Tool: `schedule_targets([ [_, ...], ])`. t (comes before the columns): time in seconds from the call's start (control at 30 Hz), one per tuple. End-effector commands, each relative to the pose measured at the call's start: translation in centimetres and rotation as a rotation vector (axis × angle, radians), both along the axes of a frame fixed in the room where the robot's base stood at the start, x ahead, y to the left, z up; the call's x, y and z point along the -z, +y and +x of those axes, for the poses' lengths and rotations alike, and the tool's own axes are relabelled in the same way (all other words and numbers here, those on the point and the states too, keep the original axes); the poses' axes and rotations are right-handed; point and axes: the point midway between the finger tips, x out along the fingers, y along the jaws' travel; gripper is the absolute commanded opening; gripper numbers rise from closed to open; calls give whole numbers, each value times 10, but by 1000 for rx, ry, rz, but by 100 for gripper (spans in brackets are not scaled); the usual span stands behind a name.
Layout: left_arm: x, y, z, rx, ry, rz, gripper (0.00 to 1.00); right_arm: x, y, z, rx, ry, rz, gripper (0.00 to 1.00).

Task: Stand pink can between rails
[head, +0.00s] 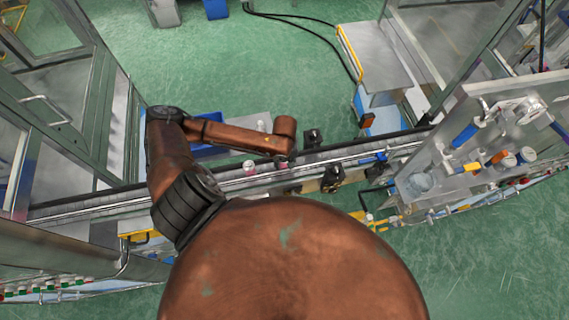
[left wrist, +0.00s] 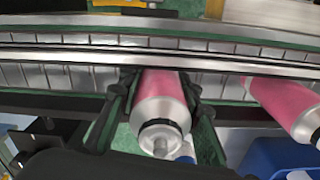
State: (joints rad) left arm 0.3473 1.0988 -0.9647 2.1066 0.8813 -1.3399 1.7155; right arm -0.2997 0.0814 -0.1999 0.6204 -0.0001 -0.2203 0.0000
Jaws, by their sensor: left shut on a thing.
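In the left wrist view my left gripper (left wrist: 160,92) is shut around a pink can (left wrist: 161,84), one finger on each side. The can's silver shoulder and pale valve top face the camera. Its far end reaches toward the metal rails (left wrist: 60,56); whether its base touches the surface between them is hidden. A second pink can (left wrist: 284,104) is to the right, apart from the gripper. In the head view the left gripper (head: 284,161) is over the rail line (head: 110,203), mostly hidden under the forearm. A pink-and-white can (head: 249,167) stands on the line to its left. My right gripper is not in view.
A blue bin (head: 207,150) is behind the line, under my left arm. A metal panel with gauges and pipes (head: 480,140) is further right. Framed glass enclosures (head: 60,100) rise at left.

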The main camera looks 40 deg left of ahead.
Motion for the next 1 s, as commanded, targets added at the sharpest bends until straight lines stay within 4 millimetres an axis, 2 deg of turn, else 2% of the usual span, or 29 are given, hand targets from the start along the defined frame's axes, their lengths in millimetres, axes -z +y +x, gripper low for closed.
schedule_targets([
  [0.57, 4, 0, 0, 0, 1, -1, 8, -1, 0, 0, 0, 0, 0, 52],
  [0.6, 4, 0, 0, 0, 1, -1, 32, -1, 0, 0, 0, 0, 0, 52],
  [0.87, 4, 0, 0, 0, 1, -1, 50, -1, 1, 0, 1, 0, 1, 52],
  [1.0, 4, 0, 0, 0, 0, 0, 52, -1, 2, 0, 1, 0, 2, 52],
])
